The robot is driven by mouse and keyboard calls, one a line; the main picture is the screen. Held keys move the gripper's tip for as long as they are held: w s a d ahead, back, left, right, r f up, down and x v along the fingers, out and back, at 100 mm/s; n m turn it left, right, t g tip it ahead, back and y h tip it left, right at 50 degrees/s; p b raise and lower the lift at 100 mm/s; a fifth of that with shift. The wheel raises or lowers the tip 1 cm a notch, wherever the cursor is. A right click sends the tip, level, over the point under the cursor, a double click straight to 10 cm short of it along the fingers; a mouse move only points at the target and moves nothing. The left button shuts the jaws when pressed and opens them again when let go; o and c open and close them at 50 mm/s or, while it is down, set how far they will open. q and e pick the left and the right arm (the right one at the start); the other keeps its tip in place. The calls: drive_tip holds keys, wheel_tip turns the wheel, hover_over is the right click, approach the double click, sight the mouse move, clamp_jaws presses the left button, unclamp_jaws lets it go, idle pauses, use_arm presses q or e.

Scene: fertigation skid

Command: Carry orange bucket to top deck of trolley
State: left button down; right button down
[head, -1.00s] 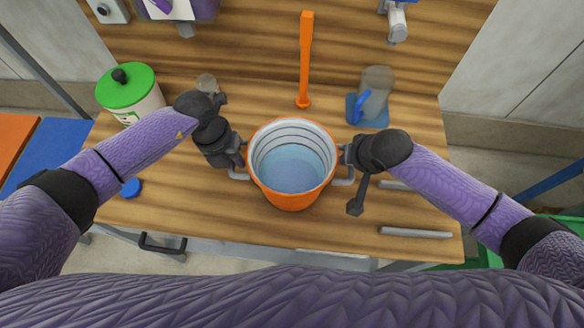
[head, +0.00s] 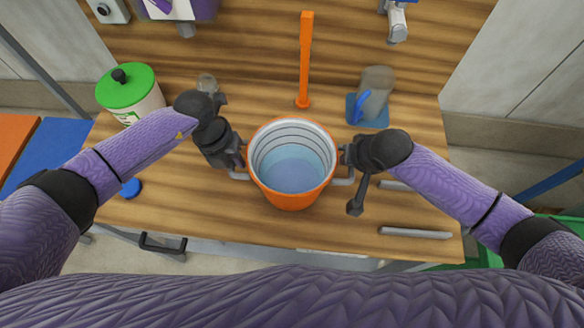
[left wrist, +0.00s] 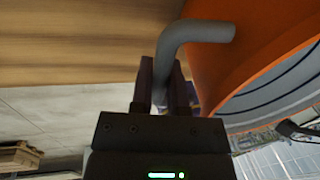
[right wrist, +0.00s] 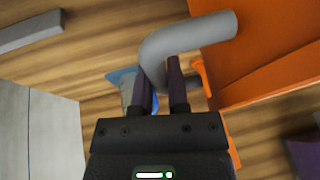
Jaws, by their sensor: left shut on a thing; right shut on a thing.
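The orange bucket (head: 291,197) is upright over the wooden bench, with a pale inside and bluish liquid in it. A grey handle sticks out on each side. My left gripper (head: 240,158) is shut on the left handle, which shows between its fingers in the left wrist view (left wrist: 180,50). My right gripper (head: 344,157) is shut on the right handle, seen between its fingers in the right wrist view (right wrist: 165,50). I cannot tell whether the bucket's base touches the bench. I cannot make out the trolley for certain.
On the wooden bench (head: 210,220) stand a green-lidded tub (head: 130,88) at left, a small clear jar (head: 207,84), an orange upright post (head: 306,60) behind the bucket, and a grey container on a blue base (head: 373,95). A grey bar (head: 415,232) lies front right. Blue and orange surfaces (head: 50,150) show at far left.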

use_arm(q)
drive_tip(key=shift+w+r, duration=0.1)
drive_tip(key=shift+r, duration=0.1)
use_arm(e)
drive_tip(key=shift+r, duration=0.15)
idle(0.3)
